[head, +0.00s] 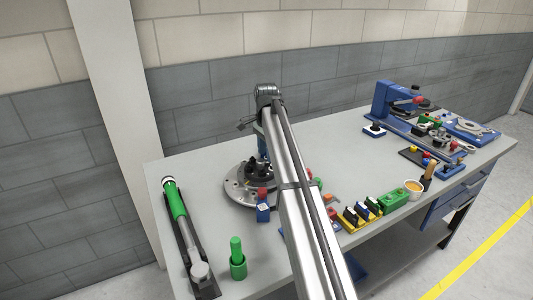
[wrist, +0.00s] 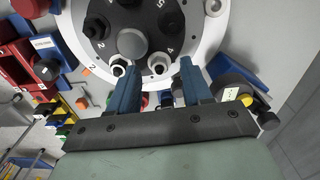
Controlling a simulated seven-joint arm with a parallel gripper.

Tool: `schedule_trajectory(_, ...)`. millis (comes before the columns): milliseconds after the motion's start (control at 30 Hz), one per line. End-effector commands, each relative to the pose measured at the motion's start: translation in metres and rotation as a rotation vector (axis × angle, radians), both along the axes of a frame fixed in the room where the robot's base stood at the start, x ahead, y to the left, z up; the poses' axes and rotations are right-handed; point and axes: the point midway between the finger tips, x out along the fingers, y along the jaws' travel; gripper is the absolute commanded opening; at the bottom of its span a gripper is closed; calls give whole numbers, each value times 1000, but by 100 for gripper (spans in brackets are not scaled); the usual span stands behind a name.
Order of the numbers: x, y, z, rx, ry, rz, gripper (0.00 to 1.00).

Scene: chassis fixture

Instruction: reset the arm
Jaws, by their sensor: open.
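My arm (head: 300,190) reaches from the bottom of the head view up to a joint near the back wall. My gripper shows in the wrist view (wrist: 160,80) as two blue fingers standing apart, with nothing held between them. In the head view its fingers are mostly hidden by my arm, above the round fixture. That round grey fixture (head: 237,192) has a dark hub. In the wrist view the fixture (wrist: 208,42) fills the top, with numbered black positions, a grey knob and two pale rings near the fingertips. I cannot tell whether the fingers touch it.
A blue machine (head: 385,100) stands back right.

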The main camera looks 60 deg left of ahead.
Motion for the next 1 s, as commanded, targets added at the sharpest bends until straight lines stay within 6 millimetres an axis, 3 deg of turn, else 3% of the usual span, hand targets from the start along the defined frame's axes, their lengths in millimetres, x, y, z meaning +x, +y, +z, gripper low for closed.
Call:
schedule_trajectory(700, 0, 0, 68, 0, 0, 0, 49)
schedule_trajectory(1000, 0, 0, 70, -1, 0, 0, 49)
